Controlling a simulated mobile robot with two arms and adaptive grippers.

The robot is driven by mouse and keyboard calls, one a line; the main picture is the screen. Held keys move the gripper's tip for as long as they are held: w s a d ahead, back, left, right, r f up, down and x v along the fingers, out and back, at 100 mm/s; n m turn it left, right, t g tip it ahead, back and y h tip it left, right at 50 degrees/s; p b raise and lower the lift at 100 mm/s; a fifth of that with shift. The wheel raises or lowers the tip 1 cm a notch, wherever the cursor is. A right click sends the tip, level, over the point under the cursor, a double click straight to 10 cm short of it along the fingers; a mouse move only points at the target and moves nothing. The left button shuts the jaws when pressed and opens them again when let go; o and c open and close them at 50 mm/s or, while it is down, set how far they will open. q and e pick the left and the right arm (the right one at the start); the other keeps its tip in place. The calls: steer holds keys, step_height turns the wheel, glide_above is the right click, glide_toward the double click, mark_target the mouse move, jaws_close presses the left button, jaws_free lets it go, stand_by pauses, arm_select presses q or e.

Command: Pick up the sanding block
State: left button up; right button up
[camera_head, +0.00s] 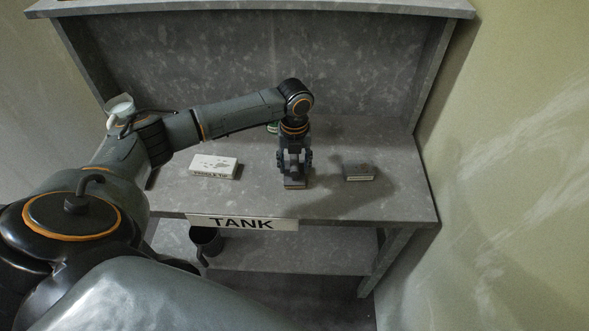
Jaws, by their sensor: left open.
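My left gripper (294,168) points straight down over the middle of the grey bench and is open. A small flat grey block (295,184) lies on the bench directly below its fingers. The fingers are at or just above it, and I cannot tell whether they touch it. A second small block (360,173), with a grey-brown top and a paler side, lies apart to the right. Either could be the sanding block; the picture is too small to tell which. My right gripper is out of view.
A white labelled box (214,166) lies left of the gripper. A green and white item (272,128) is partly hidden behind my arm. A white cup-like thing (120,106) stands at the back left. A TANK sign (241,223) marks the front edge; a dark pail (206,241) is below.

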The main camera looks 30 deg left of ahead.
arm_select(q)
steer(key=shift+c, duration=0.4)
jaws_close()
steer(key=shift+r, duration=0.1)
steer(key=shift+r+b, duration=0.35)
steer(key=shift+r, duration=0.2)
steer(key=s+d+r+b, duration=0.2)
steer(key=s+d+r, duration=0.4)
steer(key=s+r, duration=0.5)
steer(key=shift+s+d+r+b, duration=0.35)
steer(key=shift+s+d+r, duration=0.05)
steer(key=shift+s, duration=0.25)
